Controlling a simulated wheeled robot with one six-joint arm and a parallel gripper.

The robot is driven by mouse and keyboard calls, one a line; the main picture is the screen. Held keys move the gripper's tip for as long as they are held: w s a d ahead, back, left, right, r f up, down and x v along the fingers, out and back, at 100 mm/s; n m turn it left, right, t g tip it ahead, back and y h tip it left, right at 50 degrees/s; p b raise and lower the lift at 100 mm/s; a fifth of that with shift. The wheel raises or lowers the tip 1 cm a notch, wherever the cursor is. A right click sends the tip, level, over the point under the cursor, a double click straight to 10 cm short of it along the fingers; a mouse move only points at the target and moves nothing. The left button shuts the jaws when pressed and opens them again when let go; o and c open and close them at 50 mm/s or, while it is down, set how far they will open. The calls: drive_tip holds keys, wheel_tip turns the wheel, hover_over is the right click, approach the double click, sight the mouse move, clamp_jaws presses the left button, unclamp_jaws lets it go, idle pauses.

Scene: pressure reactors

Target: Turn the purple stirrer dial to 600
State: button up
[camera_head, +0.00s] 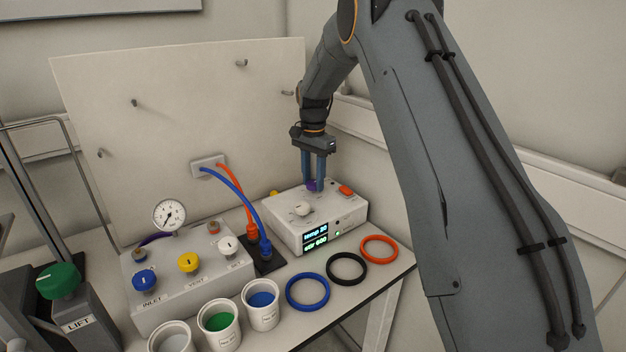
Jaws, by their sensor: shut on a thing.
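The purple stirrer dial (312,185) sits on top of the white control box (286,226), in the right half of the table. My gripper (314,182) points down from above with its fingers closed around the dial, which is mostly hidden between them. The display (316,237) on the box's front reads "temp 20" and "stir 600".
Blue (308,290), black (346,268) and orange (379,249) rings lie in front of the box. A valve block with a gauge (169,215) and cups (219,321) stand to the left. A back panel (180,110) rises behind.

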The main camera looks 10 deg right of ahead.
sight(313, 182)
drive_tip(key=shift+m, duration=0.4)
drive_tip(key=o, duration=1.1)
drive_tip(key=shift+c, duration=0.2)
drive_tip(key=shift+r, duration=0.1)
wheel_tip(313, 182, up, 8)
drive_tip(key=shift+f+b, duration=0.15)
drive_tip(key=shift+b, duration=0.75)
drive_tip(key=s+f+n, duration=0.3)
drive_tip(key=s+n, duration=0.1)
drive_tip(key=s, duration=0.8)
drive_tip(key=s+f+n, duration=0.3)
drive_tip(key=s+n, duration=0.1)
drive_tip(key=s, duration=0.9)
drive_tip(key=s+f+n, duration=0.3)
drive_tip(key=s, duration=1)
drive_tip(key=shift+s+f+n+t, duration=0.15)
drive_tip(key=shift+f+n+t, duration=0.15)
drive_tip(key=shift+f+n, duration=0.1)
